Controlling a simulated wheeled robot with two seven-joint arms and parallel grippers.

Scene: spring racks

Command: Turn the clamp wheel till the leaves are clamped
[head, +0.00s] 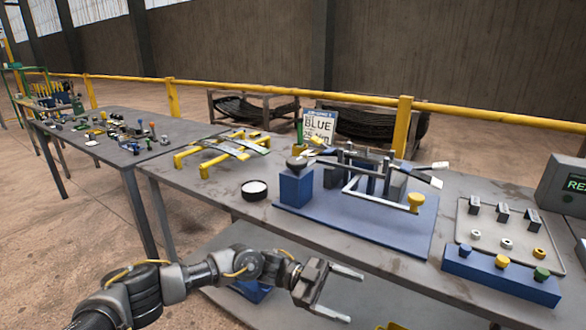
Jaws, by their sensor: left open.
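A clamp fixture with a blue base plate (330,222) stands on the grey table. Long grey leaves (412,174) lie across its middle, with pale tips at the right. A dark round wheel or knob (297,163) sits on a blue block at the fixture's left. A yellow knob (416,201) stands at its right; I cannot tell for certain which is the clamp wheel. My left gripper (356,298) is open and empty, in front of the table's edge and below the fixture, apart from it. My right gripper is out of view.
A yellow stand (205,160) bears more strips at the left. At the right are a blue box with coloured knobs (500,275) and a grey display unit (565,187).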

